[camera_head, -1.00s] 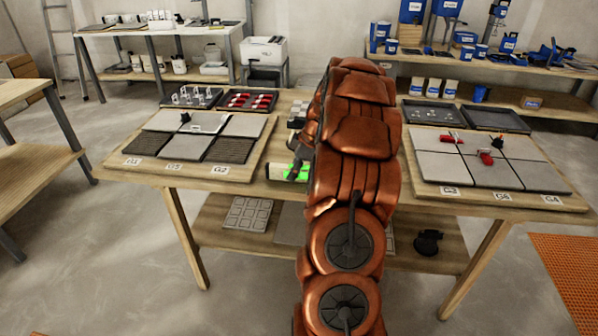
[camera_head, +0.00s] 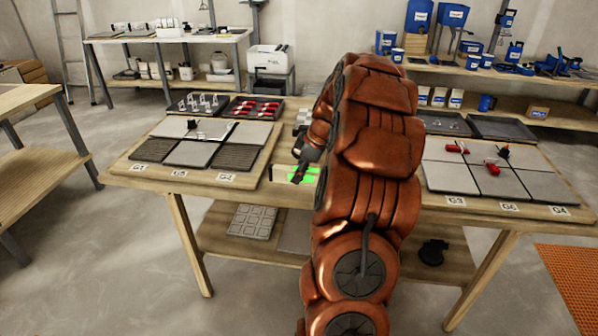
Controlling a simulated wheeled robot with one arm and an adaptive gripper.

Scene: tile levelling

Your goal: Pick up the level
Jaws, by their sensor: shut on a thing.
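The level (camera_head: 304,174) is a bright green piece at the front middle of the worktable, between the two tile boards. My orange arm hides its right part. My gripper (camera_head: 298,179), dark and pointing down, is at the level's left part and shut on it. The fingertips are small and partly hidden. I cannot tell whether the level is clear of the tabletop.
The left board (camera_head: 123,166) holds grey and dark ribbed tiles. The right board (camera_head: 522,210) holds grey tiles with red tools. Trays of red and metal parts (camera_head: 254,108) stand behind. A lower shelf (camera_head: 218,225) holds more tiles.

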